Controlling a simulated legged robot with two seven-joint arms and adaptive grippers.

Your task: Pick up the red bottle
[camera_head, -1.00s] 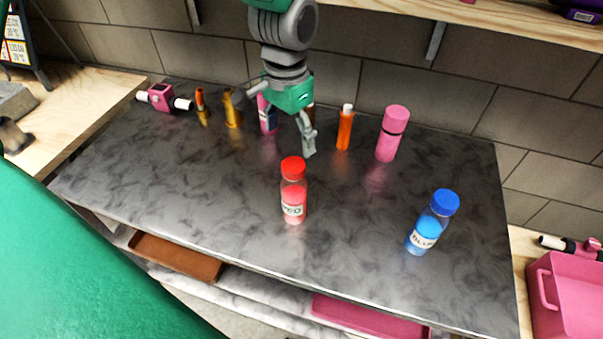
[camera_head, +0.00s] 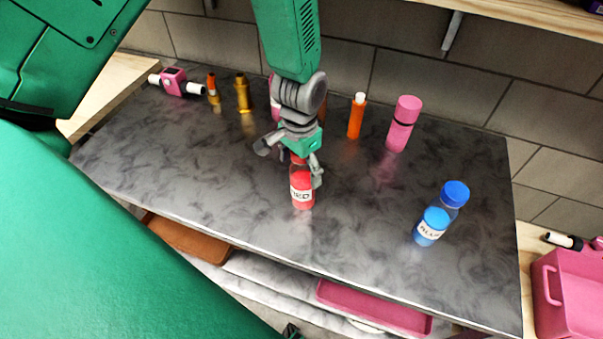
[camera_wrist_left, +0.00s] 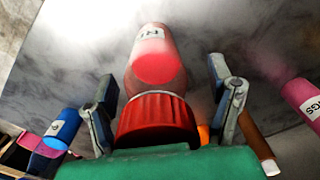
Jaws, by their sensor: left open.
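The red bottle (camera_head: 301,190) stands upright near the middle of the dark countertop, its label facing forward. My left gripper (camera_head: 290,160) is over it from above and hides its cap in the head view. In the left wrist view the red bottle (camera_wrist_left: 155,60) lies between the two open fingers, its ribbed red cap close to the palm. The left gripper (camera_wrist_left: 163,95) shows gaps between each finger and the bottle, so it is open around the bottle's upper part. My right gripper is not in view.
A blue bottle (camera_head: 432,222) stands to the right. Behind are a pink bottle (camera_head: 403,124), an orange bottle (camera_head: 356,117), a gold bottle (camera_head: 243,93) and a pink fitting (camera_head: 174,81). A pink crate (camera_head: 570,295) is at right. The counter's front is mostly clear.

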